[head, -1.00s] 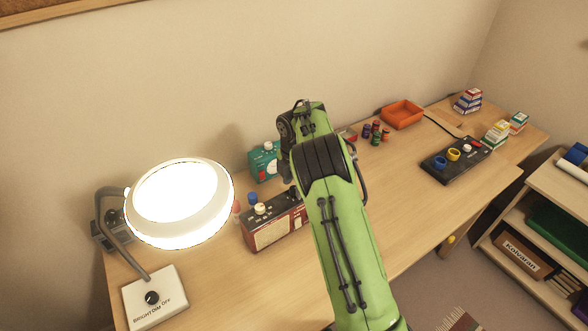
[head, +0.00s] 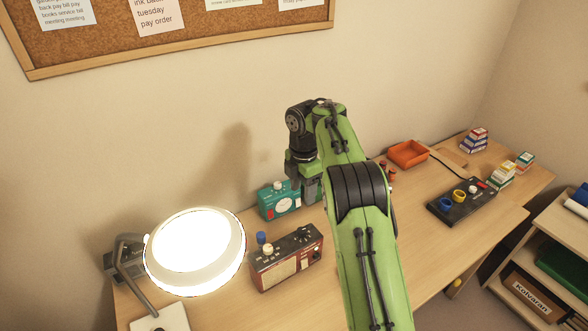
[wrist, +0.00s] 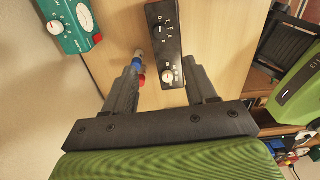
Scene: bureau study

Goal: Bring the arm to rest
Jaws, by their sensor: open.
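My green arm (head: 368,240) reaches up over the desk from the lower right in the head view. My gripper (head: 312,198) hangs beside the teal device, partly hidden by the arm. In the wrist view my gripper (wrist: 165,75) has its two dark fingers spread wide, with nothing held between them. Beyond the fingers lie the red and black radio (wrist: 166,42) and the teal device (wrist: 70,22). A small blue and red item (wrist: 139,72) appears close to the left finger in that view.
A lit lamp (head: 195,248) stands left of the radio (head: 287,258). The teal device (head: 280,202) sits behind the radio. An orange tray (head: 408,154), a black panel (head: 462,203) and stacked small boxes (head: 474,141) are to the right. A corkboard (head: 110,35) hangs above.

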